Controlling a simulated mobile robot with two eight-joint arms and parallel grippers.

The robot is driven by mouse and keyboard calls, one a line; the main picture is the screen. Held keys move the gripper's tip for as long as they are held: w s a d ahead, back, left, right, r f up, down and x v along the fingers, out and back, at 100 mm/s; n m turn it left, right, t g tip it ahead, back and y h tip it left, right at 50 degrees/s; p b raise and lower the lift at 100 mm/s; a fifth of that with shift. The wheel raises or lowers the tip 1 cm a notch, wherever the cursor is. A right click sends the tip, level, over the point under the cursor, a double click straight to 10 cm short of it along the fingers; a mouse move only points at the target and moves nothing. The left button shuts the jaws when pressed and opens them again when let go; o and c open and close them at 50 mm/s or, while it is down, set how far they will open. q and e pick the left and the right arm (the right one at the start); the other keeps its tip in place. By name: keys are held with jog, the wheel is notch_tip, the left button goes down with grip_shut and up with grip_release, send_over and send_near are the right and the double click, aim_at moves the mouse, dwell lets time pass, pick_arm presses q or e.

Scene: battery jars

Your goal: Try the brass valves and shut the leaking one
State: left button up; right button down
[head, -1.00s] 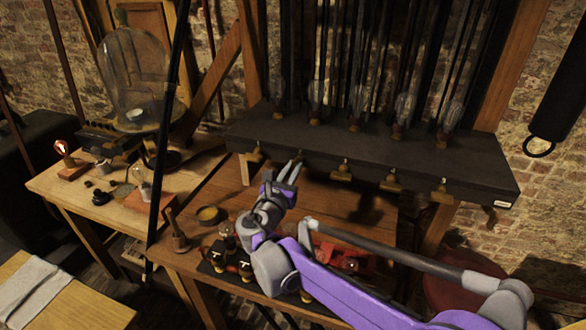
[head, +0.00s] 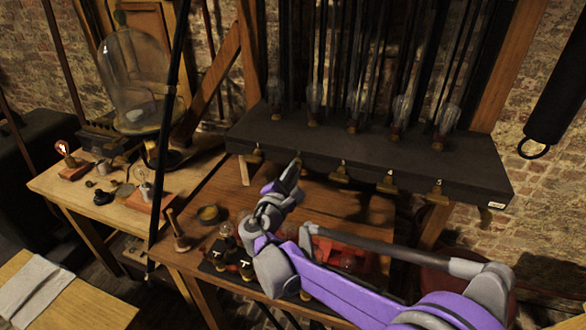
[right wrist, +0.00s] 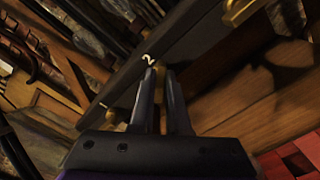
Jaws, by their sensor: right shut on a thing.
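A row of brass valves hangs along the front edge of the dark shelf (head: 400,160), with numbers above several of them. My right gripper (head: 293,168) is at the valve marked 2. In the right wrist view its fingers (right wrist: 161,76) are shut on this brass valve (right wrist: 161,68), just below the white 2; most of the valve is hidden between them. The leftmost valve (head: 257,156) stands apart to the left. Valve 3 (head: 341,173), valve 4 (head: 388,184) and valve 5 (head: 437,195) are to the right, untouched. No leak can be made out. My left gripper is not in view.
Glass jets or bulbs on brass bases (head: 353,118) stand on the shelf in front of tall dark rods. A glass bell jar (head: 132,75) stands at left.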

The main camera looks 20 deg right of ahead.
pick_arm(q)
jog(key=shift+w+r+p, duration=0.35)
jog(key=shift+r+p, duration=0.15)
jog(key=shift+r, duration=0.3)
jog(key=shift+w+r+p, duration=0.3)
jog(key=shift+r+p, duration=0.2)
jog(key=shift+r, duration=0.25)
pick_arm(e)
jog(key=shift+f+m, duration=0.1)
jog(key=shift+m, duration=3.8)
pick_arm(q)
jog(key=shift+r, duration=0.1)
pick_arm(e)
jog(key=c, duration=0.9)
grip_release()
jog(key=shift+s, duration=0.1)
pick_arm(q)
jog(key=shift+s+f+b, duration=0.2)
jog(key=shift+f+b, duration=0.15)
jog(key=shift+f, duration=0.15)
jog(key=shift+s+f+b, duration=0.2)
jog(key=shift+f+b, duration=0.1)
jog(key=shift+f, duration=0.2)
pick_arm(e)
jog(key=v, duration=1)
jog(key=shift+s+a, duration=0.2)
jog(key=shift+s, duration=0.1)
